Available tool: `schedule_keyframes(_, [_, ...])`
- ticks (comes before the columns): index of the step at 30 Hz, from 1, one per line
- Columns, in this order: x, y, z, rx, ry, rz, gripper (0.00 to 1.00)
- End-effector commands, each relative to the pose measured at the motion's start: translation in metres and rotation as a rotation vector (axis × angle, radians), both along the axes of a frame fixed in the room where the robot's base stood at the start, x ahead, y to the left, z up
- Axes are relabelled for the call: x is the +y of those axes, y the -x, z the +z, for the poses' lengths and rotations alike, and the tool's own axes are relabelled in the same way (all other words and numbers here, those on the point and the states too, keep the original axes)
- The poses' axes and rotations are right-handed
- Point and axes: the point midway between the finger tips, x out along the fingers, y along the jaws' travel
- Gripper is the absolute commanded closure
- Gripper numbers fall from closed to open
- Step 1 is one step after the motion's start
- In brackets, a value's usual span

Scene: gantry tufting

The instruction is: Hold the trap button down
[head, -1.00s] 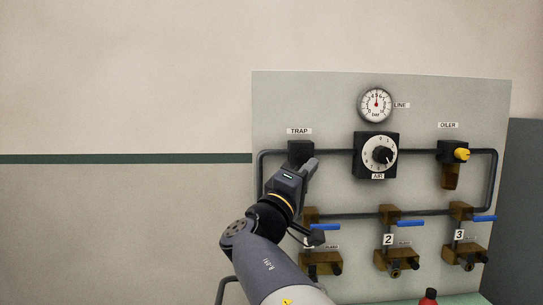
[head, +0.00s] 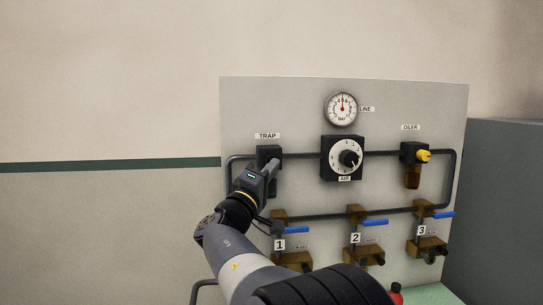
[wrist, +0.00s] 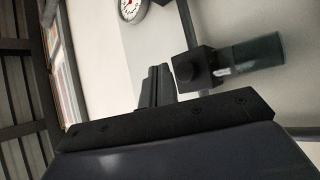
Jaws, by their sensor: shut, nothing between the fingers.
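The trap unit (head: 268,151) is a black block on the pipe under the TRAP label (head: 267,136), at the panel's upper left. In the wrist view the block (wrist: 207,62) has a round black button (wrist: 185,73) on its face and a clear bowl (wrist: 256,54) beside it. My gripper (head: 273,164) is in front of the trap unit in the head view and hides its lower part. In the wrist view my gripper's fingers (wrist: 155,86) are together and empty, just left of the button. A narrow gap shows between them; contact is not visible.
The panel (head: 300,100) also carries a LINE gauge (head: 341,108), an AIR dial (head: 348,158) and an oiler with a yellow knob (head: 423,156). Below are several brass valves with blue levers (head: 296,230). A dark grey cabinet (head: 505,200) stands at right. The left wall is clear.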

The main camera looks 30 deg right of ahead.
Motion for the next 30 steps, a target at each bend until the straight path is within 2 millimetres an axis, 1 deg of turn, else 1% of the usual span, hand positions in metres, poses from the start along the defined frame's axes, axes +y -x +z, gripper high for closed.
schedule_keyframes(1, [-0.003, -0.005, -0.003, 0.001, 0.000, 0.000, 1.00])
schedule_keyframes(3, [-0.005, -0.010, -0.002, 0.001, 0.000, 0.000, 1.00])
schedule_keyframes(7, [-0.008, -0.015, -0.002, 0.000, 0.000, 0.000, 1.00])
schedule_keyframes(30, [-0.008, -0.017, -0.002, 0.000, 0.000, 0.000, 1.00])
